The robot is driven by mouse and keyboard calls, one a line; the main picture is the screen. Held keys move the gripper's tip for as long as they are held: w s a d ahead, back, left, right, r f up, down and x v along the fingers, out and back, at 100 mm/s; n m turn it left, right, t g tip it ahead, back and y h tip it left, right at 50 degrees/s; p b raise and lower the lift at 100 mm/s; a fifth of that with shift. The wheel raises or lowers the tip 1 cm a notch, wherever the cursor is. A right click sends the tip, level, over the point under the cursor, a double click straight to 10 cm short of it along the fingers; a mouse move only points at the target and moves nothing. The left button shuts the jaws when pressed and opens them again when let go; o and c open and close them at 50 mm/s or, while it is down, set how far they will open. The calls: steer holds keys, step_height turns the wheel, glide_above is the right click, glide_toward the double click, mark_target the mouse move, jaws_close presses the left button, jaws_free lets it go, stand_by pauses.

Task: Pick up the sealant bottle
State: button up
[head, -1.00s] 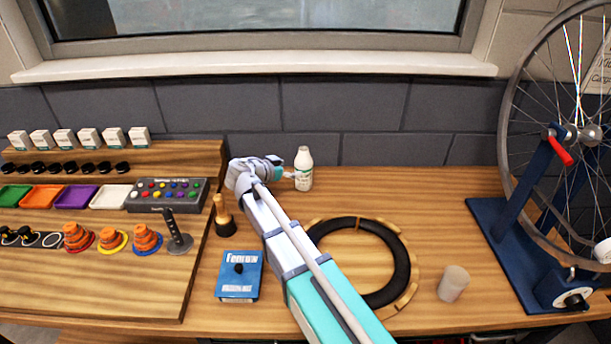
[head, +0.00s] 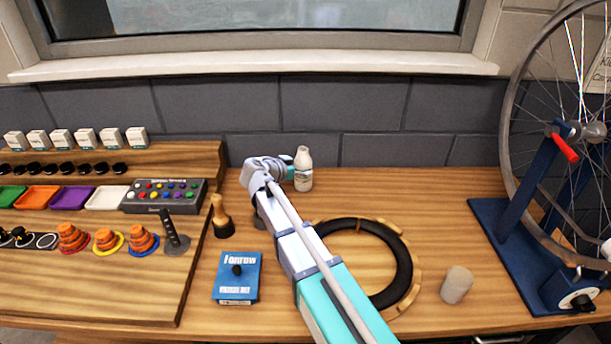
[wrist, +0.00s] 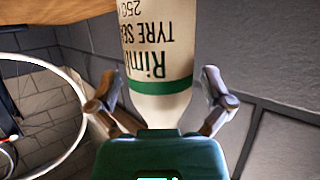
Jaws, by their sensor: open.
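The sealant bottle (head: 303,170) is white with a tapered neck and stands upright at the back of the bench, close to the dark tiled wall. In the wrist view the bottle (wrist: 160,60) appears upside down, with a green band and the words "TYRE SE" on its label. My gripper (head: 289,168) is at the bottle's left side in the head view. In the wrist view my gripper (wrist: 162,92) is open, with one finger on each side of the bottle. Gaps show beside the bottle, and I cannot tell whether either finger touches it.
A blue box (head: 237,277) and a wooden-handled tool (head: 220,217) stand left of my arm. A black tyre ring (head: 403,262) lies under and right of it. A pale cup (head: 456,284) and a wheel stand (head: 520,240) are at right. The back right bench is clear.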

steer(key=shift+w+d+f, duration=0.3)
steer(key=shift+w+d, duration=0.15)
steer(key=shift+c, duration=0.3)
steer(key=c, duration=1.1)
